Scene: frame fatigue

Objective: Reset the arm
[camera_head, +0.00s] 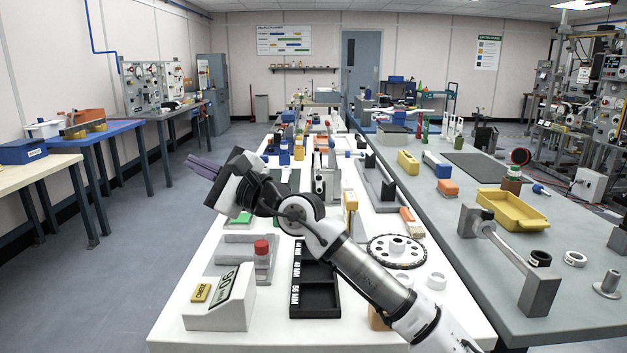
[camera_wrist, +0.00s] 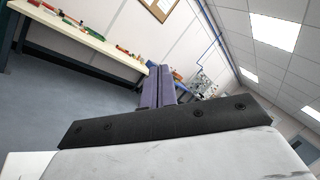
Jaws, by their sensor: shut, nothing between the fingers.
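My gripper (camera_head: 203,167) is at the end of my arm, raised above the left side of the white table in the head view. Its purple-grey fingers point left and slightly up, out over the aisle floor. In the wrist view my gripper's fingers (camera_wrist: 159,86) lie close together, with nothing between them. My arm reaches up from the lower right across the white table, bent at the elbow. The wrist view is tilted and looks toward a side table, the wall and the ceiling.
Below my arm, the white table (camera_head: 205,248) holds a display box (camera_head: 222,305), a black tray (camera_head: 316,300), a red-topped fixture (camera_head: 262,255) and a toothed disc (camera_head: 397,251). A grey table (camera_head: 500,258) with a yellow tray (camera_head: 512,209) adjoins at right. The left aisle floor is clear.

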